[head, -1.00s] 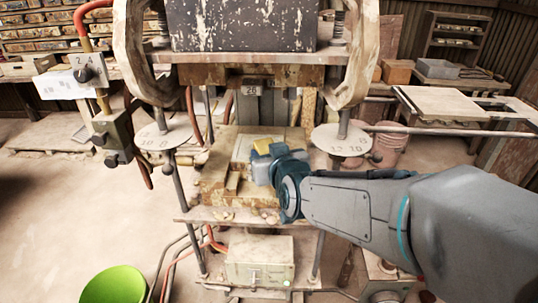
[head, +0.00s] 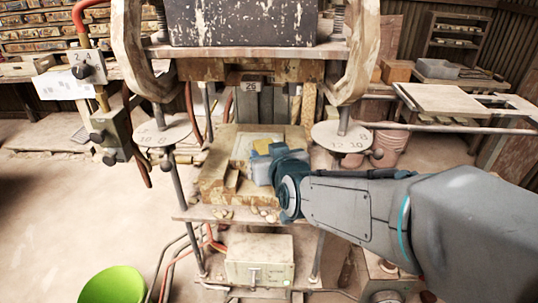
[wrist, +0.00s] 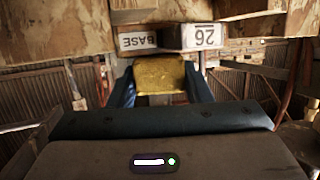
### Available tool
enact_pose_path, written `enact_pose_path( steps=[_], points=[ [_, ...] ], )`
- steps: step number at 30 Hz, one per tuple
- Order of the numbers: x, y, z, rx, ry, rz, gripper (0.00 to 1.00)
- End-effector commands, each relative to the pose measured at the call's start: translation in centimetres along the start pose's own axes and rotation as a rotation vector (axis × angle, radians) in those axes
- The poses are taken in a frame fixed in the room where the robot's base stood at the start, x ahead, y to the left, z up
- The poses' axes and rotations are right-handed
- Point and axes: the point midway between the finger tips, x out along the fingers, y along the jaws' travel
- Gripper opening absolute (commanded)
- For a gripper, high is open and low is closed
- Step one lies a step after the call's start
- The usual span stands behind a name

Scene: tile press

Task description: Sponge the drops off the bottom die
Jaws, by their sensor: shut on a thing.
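A yellow sponge (head: 261,146) is held at the tip of my gripper (head: 262,158). In the wrist view the sponge (wrist: 159,72) sits between the two blue fingers of my gripper (wrist: 160,88), which is shut on it. The bottom die (head: 240,147) is a pale block on the wooden lower bed of the press. The sponge is over the die's right part; whether it touches the surface I cannot tell. My gripper hides part of the die, and drops are too small to make out.
The upper press block (head: 250,72) hangs above the die. Round numbered plates stand at the left (head: 163,131) and right (head: 341,136). Small pale lumps (head: 222,214) lie on the shelf in front. A green bucket (head: 113,286) is on the floor.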

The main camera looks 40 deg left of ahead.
Motion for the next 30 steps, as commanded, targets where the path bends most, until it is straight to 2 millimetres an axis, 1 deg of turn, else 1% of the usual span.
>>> enact_pose_path(
  steps=[7, 17, 24, 30],
  points=[
    [1.4, 0.5, -0.2, 0.0, -0.001, 0.001, 0.25],
    [1.6, 0.6, -0.3, 0.0, -0.004, 0.001, 0.25],
    [2.8, 1.2, -0.6, 0.0, -0.003, 0.002, 0.25],
    [3.0, 1.2, -0.8, 0.0, -0.004, 0.001, 0.25]
  ],
)
